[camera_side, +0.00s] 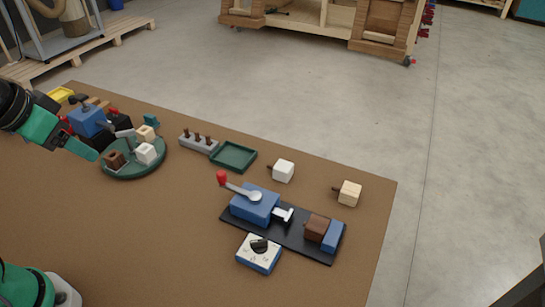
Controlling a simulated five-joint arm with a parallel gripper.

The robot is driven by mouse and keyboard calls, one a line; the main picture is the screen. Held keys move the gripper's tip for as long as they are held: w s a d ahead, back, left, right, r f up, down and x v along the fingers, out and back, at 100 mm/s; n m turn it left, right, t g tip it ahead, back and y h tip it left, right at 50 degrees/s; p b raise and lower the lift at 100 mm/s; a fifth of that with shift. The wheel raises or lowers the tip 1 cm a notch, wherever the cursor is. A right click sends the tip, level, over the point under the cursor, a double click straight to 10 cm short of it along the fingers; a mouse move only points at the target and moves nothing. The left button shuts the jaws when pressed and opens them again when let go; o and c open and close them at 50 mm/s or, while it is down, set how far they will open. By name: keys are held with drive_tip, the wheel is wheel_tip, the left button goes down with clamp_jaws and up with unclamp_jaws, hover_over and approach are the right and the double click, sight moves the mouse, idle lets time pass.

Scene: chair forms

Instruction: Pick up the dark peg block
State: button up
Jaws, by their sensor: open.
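A dark brown block (115,160) sits on the round green turntable (133,175) at the left, near its front left edge. It seems to be the dark peg block. Another dark brown block (317,226) sits on the black base beside a blue end piece, and I cannot tell whether it has a peg. My gripper (84,143) is open and empty, just left of the turntable and apart from the brown block in the picture. Its green finger points toward the turntable, and the other finger is hard to make out.
A white block (146,154) and a beige block (146,133) share the turntable. A blue machine (87,121) stands behind it. A green tray (233,155), two pale peg blocks (284,171) (349,193) and a blue clamp (255,205) lie rightward.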

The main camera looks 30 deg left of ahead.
drive_tip(key=w+d+r+m+g, duration=0.2)
drive_tip(key=w+d+m, duration=0.4)
drive_tip(key=w, duration=0.4)
drive_tip(key=m+g, duration=0.3)
drive_tip(key=m, duration=0.8)
hover_over(316, 222)
drive_tip(key=f, duration=1.7)
drive_tip(key=shift+a+f, duration=0.35)
drive_tip(key=shift+f, duration=0.05)
drive_tip(key=shift+s+d+f, duration=0.15)
drive_tip(key=shift+d+f, duration=0.15)
drive_tip(key=shift+f, duration=1.3)
drive_tip(key=shift+f, duration=0.1)
drive_tip(key=shift+f, duration=2.5)
drive_tip(key=shift+c, duration=0.5)
